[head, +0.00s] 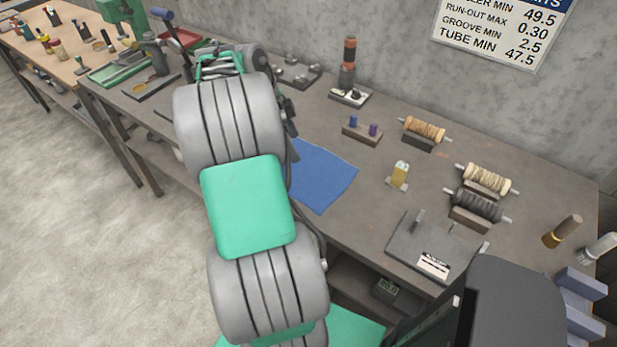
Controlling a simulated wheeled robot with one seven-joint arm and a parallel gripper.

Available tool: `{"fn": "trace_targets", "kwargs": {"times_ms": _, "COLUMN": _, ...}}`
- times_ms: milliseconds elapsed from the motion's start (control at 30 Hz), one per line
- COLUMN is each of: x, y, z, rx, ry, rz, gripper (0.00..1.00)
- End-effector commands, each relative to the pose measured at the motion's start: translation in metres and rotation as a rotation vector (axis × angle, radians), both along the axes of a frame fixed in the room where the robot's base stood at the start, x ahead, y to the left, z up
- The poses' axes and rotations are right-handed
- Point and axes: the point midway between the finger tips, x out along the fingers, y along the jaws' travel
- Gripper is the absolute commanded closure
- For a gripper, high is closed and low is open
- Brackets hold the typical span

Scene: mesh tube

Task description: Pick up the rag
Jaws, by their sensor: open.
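The rag (322,178) is a flat blue cloth lying on the dark workbench near its front edge. Its left part is hidden behind my grey and green arm. My gripper (289,131) is mostly hidden by the arm's thick grey links. Only dark parts of it show, just above and left of the rag in the picture. It is open, and the rag lies flat. Whether the gripper touches the rag cannot be told.
Bare bench lies right of the rag. A wall stands behind.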

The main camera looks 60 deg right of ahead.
Motion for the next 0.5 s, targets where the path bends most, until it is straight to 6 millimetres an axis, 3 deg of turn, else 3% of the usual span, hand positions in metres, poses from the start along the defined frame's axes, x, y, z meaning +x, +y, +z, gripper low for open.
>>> {"fn": "trace_targets", "kwargs": {"times_ms": 167, "x": -0.004, "y": -0.003, "z": -0.014, "rx": 0.0, "ry": 0.0, "rz": -0.004, "gripper": 0.27}}
{"fn": "trace_targets", "kwargs": {"times_ms": 500, "x": -0.02, "y": -0.012, "z": -0.068, "rx": -0.001, "ry": -0.001, "rz": -0.001, "gripper": 0.27}}
